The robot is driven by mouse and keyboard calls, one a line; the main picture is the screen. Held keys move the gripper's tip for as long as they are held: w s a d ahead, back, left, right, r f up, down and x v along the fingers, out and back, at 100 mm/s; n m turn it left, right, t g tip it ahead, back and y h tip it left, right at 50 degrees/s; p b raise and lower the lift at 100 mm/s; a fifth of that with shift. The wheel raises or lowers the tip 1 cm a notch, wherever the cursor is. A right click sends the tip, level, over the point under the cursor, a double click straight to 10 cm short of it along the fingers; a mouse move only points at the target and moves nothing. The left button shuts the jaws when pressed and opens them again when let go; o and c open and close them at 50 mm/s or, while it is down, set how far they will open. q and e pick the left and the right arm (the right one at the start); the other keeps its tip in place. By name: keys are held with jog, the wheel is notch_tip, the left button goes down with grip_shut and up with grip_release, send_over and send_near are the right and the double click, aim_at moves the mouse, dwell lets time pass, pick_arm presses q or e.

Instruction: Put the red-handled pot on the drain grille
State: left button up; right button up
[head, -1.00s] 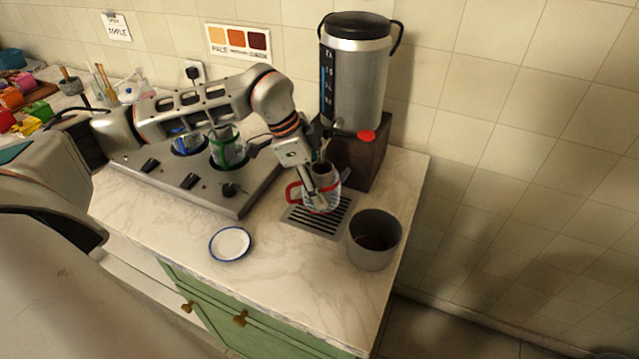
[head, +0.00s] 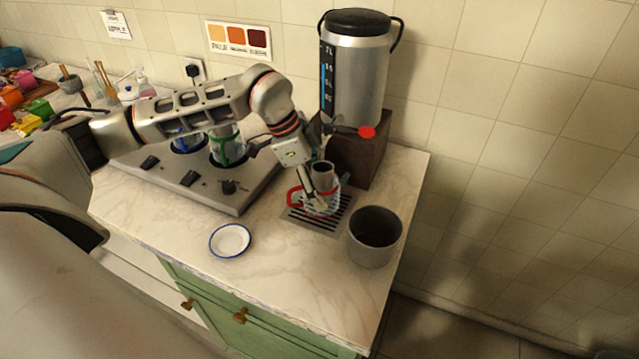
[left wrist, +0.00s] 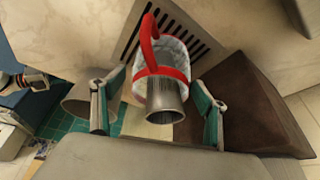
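The red-handled pot (head: 334,204) is a clear glass vessel with a red band and handle and a grey metal cylinder at its mouth. In the head view it stands upright on the slotted drain grille (head: 300,219), below the urn's red tap. In the left wrist view the pot (left wrist: 163,88) shows between my fingers, with the grille (left wrist: 196,22) behind it. My left gripper (left wrist: 157,108) is open, with a gap between each finger and the pot. In the head view my left gripper (head: 318,197) partly covers the pot. My right gripper is out of view.
The tall urn (head: 355,75) rises from a dark brown block (head: 360,160) behind the grille. A grey can (head: 374,240) stands right of the grille, near the counter's edge. A blue-rimmed saucer (head: 230,241) lies front left. The grey hob (head: 200,185) holds green-banded and blue-banded pots.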

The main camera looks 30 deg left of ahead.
pick_arm(q)
jog(key=shift+s+f, duration=0.35)
jog(key=shift+f, duration=0.25)
jog(key=shift+r+p, duration=0.35)
jog(key=shift+r, duration=0.2)
jog(key=v, duration=1.2)
jog(key=shift+w+r+b, duration=0.25)
jog(key=shift+r+b, duration=0.1)
jog(key=shift+b, duration=0.05)
